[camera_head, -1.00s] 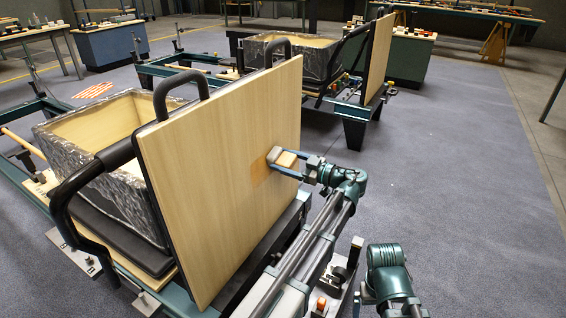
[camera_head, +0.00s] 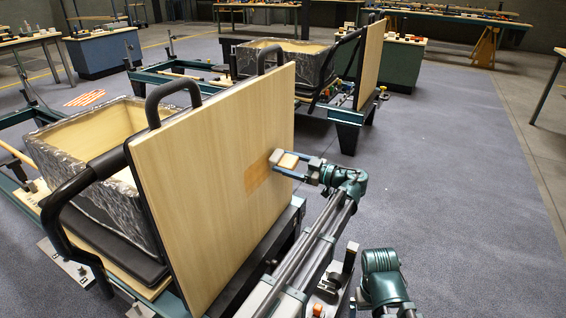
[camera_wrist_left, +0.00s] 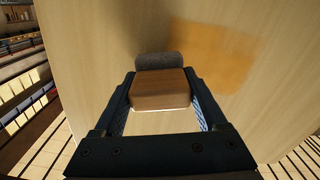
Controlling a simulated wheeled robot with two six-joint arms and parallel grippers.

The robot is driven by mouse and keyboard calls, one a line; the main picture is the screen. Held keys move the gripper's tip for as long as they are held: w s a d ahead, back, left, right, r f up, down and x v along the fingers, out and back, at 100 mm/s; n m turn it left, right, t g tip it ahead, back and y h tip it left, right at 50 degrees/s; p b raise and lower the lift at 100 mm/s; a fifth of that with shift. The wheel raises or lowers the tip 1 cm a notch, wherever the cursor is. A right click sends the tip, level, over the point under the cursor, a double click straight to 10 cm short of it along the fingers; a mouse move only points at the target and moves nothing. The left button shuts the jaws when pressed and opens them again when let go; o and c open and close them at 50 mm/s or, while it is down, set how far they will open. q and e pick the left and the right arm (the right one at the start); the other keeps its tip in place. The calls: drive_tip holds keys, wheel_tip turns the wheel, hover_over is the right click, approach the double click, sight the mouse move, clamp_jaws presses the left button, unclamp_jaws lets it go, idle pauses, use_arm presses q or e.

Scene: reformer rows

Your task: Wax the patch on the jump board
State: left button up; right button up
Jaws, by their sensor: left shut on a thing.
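The jump board (camera_head: 205,190) is a large upright pale wooden panel. Its patch (camera_head: 257,177) is a darker orange-brown square near the right edge; it also shows at upper right in the left wrist view (camera_wrist_left: 215,55). My left gripper (camera_head: 285,163) is shut on a wooden block (camera_wrist_left: 160,92) with a grey pad (camera_wrist_left: 160,62) on its front. The pad faces the board just right of the patch in the head view. I cannot tell whether it touches the board. My right gripper is not in view.
A black handle frame (camera_head: 70,205) and an open, silver-wrapped wooden box (camera_head: 75,140) stand behind the board. A second reformer with its own board (camera_head: 369,65) stands farther back. The grey floor (camera_head: 450,160) to the right is clear.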

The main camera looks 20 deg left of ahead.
sight(296, 165)
use_arm(q)
drive_tip(key=shift+s+d, duration=0.15)
drive_tip(key=shift+d, duration=1)
drive_tip(key=shift+s+d, duration=0.15)
drive_tip(key=shift+d, duration=1)
drive_tip(key=shift+s+d, duration=0.2)
drive_tip(key=shift+d, duration=1.3)
drive_tip(key=shift+s+a, duration=0.1)
